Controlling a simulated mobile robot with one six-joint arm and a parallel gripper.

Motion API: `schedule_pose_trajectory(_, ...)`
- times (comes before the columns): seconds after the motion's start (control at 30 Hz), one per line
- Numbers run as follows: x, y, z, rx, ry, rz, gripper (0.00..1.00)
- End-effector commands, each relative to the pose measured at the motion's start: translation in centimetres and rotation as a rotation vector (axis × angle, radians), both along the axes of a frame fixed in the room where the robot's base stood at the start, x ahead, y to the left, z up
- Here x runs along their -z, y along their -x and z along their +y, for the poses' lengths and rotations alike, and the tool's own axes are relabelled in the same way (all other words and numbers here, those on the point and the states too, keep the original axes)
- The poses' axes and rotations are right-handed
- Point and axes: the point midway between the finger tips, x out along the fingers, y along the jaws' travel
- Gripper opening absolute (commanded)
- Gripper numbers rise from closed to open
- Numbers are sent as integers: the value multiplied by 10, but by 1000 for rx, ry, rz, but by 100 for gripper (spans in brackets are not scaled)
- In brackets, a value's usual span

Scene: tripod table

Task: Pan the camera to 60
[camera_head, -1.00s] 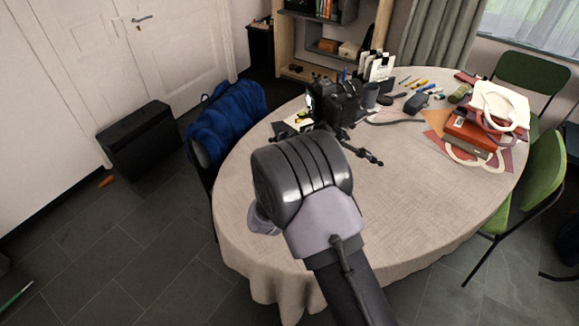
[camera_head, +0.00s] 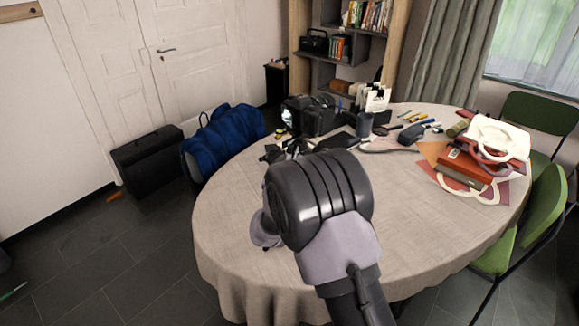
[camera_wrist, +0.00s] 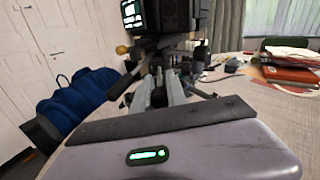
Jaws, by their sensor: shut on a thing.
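The black camera (camera_head: 313,115) stands on a tripod on the round table (camera_head: 225,215), with its lit screen towards the left in the head view. The camera's underside and screen (camera_wrist: 131,13) show at the top of the wrist view. The grip is partly hidden. In the head view my wrist covers the jaws and most of the tripod.
Red books (camera_head: 465,168) and a white bag (camera_head: 498,137) are at the table's right. A chair with a blue jacket (camera_head: 220,137) stands left. The table's front right is clear.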

Motion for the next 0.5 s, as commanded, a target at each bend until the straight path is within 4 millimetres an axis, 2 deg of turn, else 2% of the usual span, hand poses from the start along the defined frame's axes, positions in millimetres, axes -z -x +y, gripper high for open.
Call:
schedule_pose_trajectory(0.23, -2, 0, -1, 2, -1, -4, 0)
schedule_pose_trajectory(0.27, -2, 0, -1, 2, -1, -4, 24)
schedule_pose_trajectory(0.33, -1, 0, 0, 2, -1, -3, 37)
schedule_pose_trajectory(0.5, -1, 0, 0, 1, -1, -2, 39)
